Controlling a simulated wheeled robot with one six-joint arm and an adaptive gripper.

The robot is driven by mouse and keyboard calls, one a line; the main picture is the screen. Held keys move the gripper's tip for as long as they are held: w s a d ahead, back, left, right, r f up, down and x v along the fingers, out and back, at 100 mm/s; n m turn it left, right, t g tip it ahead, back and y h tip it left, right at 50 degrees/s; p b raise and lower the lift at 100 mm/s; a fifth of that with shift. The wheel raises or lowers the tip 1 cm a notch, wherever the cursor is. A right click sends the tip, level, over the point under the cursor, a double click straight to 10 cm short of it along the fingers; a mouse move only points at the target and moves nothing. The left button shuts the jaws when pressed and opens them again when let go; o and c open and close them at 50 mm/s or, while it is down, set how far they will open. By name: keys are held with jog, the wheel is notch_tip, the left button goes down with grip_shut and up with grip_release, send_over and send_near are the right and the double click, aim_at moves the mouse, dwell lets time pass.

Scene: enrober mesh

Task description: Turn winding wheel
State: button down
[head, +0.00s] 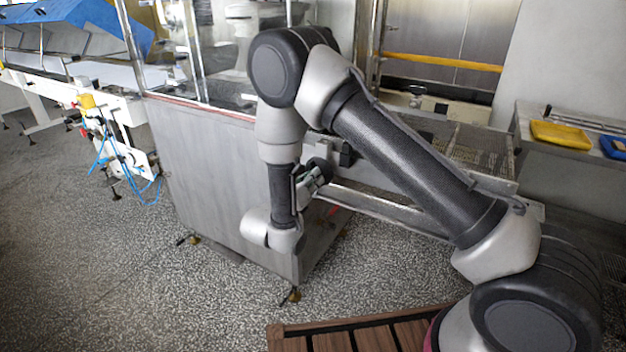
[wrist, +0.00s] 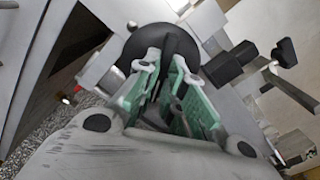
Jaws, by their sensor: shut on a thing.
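The winding wheel (wrist: 163,37) is a black round part in the wrist view, straight ahead between my fingertips. My gripper (wrist: 162,66) has its green-lined fingers on either side of the wheel's near edge and is shut on it. In the head view my gripper (head: 316,180) is beside the steel machine, at the near end of the mesh belt frame. There the wheel (head: 321,165) shows only as a small dark shape, mostly hidden by my gripper and arm.
A black block (wrist: 230,63) and a black knob (wrist: 285,52) sit right of the wheel. The steel cabinet (head: 205,165) stands left of my gripper. The mesh belt (head: 470,148) extends right. A shelf holds a yellow tray (head: 560,135).

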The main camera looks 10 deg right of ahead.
jog(key=shift+m, duration=0.3)
jog(key=m, duration=1.8)
jog(key=shift+w+a, duration=0.15)
jog(key=shift+a, duration=0.05)
jog(key=shift+m, duration=0.4)
jog(key=c, duration=1.5)
grip_release()
jog(key=v, duration=1.2)
